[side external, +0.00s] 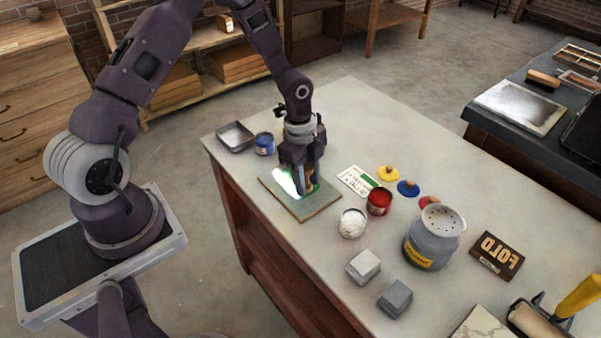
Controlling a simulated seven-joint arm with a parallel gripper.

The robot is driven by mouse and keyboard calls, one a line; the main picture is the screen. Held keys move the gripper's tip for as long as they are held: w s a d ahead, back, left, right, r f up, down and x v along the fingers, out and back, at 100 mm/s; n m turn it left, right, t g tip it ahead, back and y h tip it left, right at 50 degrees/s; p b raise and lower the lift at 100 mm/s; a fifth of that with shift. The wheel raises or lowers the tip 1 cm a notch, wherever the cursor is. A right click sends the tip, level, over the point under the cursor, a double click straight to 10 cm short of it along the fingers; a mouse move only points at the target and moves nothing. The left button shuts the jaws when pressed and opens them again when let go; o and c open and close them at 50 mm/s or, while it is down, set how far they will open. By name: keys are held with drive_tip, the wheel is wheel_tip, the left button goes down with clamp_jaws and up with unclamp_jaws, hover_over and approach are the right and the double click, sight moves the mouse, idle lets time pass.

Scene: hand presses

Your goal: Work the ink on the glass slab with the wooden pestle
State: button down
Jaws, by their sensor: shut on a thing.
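The glass slab (313,209) lies near the left edge of the pale table, with a bright glare and a greenish patch on its top. My gripper (304,184) points down over the middle of the slab. It is shut on the wooden pestle (309,184), of which only a small brown part shows between the fingers. The pestle's foot is low over the slab; I cannot tell whether it touches. The ink under the gripper is mostly hidden by the fingers and the glare.
A blue can (264,144) and a metal tray (235,137) stand behind the slab. To its right are a printed card (357,181), a red can (379,201), a white-filled jar (352,223) and a grey canister (431,245).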

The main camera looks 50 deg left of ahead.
drive_tip(key=shift+s, duration=0.55)
drive_tip(key=shift+a, duration=3.05)
wheel_tip(320, 180, up, 8)
drive_tip(key=shift+r, duration=0.15)
